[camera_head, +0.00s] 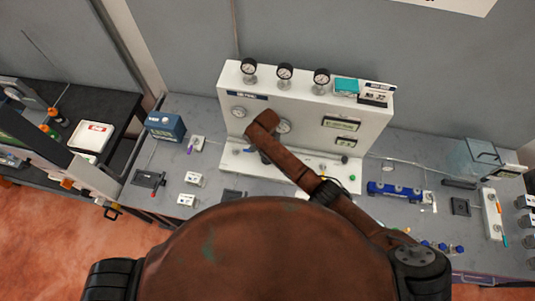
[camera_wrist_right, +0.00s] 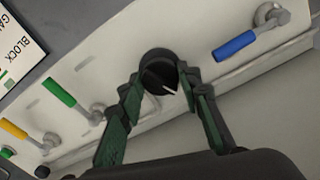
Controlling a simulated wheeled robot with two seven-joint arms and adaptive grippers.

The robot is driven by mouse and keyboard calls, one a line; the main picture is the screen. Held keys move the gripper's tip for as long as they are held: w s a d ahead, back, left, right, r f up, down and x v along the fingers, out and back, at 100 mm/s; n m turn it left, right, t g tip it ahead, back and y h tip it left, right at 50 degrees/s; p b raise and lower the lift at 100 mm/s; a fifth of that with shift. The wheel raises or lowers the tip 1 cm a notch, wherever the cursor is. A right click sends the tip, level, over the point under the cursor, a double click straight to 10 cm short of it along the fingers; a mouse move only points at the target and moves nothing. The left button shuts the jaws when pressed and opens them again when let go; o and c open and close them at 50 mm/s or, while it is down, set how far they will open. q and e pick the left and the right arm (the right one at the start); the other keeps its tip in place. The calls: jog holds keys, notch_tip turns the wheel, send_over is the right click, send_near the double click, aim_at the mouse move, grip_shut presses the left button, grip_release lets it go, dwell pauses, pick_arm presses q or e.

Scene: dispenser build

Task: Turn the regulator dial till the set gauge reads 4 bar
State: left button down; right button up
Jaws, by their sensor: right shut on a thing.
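The black regulator dial (camera_wrist_right: 158,72) with a white pointer mark is on the pale panel in the right wrist view. My right gripper (camera_wrist_right: 161,84) has its two green fingers closed on either side of the dial. In the head view my right arm reaches to the white panel (camera_head: 360,150) and hides the dial. Round gauges show on the panel face, a left one (camera_head: 239,113) and another beside my arm (camera_head: 284,126). Three more gauges (camera_head: 285,72) stand on top. I cannot tell which is the set gauge, and the needles are too small to read. My left gripper is out of view.
In the wrist view a blue-handled lever (camera_wrist_right: 235,47) is right of the dial; green (camera_wrist_right: 58,88) and yellow (camera_wrist_right: 14,130) ones are left. The grey bench carries a blue box (camera_head: 165,126) on the left and a blue part (camera_head: 394,191) on the right.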

jog(key=m, duration=0.5)
jog(key=shift+s+f, duration=0.15)
jog(key=shift+m, duration=0.3)
dwell(0.3)
jog(key=o, duration=1.2)
jog(key=shift+c, duration=0.2)
jog(key=shift+r, duration=0.35)
notch_tip(320, 180, up, 12)
jog(key=shift+f, duration=0.25)
jog(key=shift+d, duration=0.1)
